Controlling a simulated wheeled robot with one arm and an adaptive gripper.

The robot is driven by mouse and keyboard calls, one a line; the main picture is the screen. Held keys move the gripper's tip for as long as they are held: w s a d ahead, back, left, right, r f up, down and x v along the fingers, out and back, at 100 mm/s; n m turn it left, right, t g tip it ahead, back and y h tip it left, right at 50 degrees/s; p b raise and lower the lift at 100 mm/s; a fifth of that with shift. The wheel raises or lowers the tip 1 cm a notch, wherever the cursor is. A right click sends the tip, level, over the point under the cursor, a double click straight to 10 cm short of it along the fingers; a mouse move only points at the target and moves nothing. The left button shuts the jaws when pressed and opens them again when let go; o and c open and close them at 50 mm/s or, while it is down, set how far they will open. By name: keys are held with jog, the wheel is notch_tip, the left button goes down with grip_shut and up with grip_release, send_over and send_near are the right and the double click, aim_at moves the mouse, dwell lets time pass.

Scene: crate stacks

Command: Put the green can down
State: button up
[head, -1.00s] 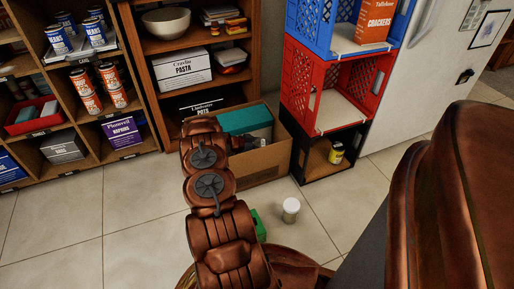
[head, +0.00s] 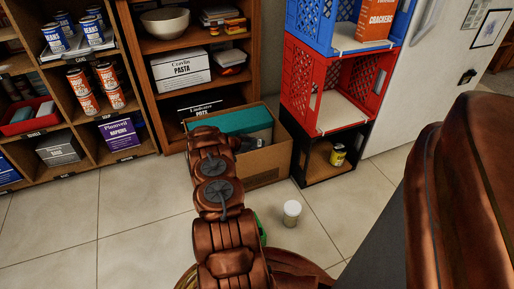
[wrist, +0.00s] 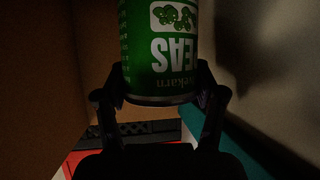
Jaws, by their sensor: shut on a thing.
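The green can (wrist: 159,45) with a white peas label fills the top middle of the wrist view, its lettering upside down there. My gripper (wrist: 161,88) is shut on it, with one finger on each side near the rim. The can's far end is cut off by the frame edge. In the head view my arm hides the gripper, and I cannot tell whether the can rests on anything. A small green patch (head: 262,230) shows beside my arm; I cannot tell what it is.
A cardboard box (head: 266,163) holding a teal item (head: 235,121) stands behind my arm. A white-topped jar (head: 291,213) is on the floor. Red (head: 318,112) and black (head: 312,177) crates are stacked right, a yellow can (head: 337,155) in the black one. Floor at left is clear.

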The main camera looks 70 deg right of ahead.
jog(key=shift+f, duration=0.6)
jog(key=o, duration=1.3)
jog(key=shift+c, duration=0.2)
jog(key=shift+r, duration=0.1)
jog(key=shift+r, duration=0.45)
jog(key=p+v, duration=0.4)
jog(key=v, duration=0.8)
jog(key=shift+r+p, duration=0.1)
jog(key=shift+p, duration=0.2)
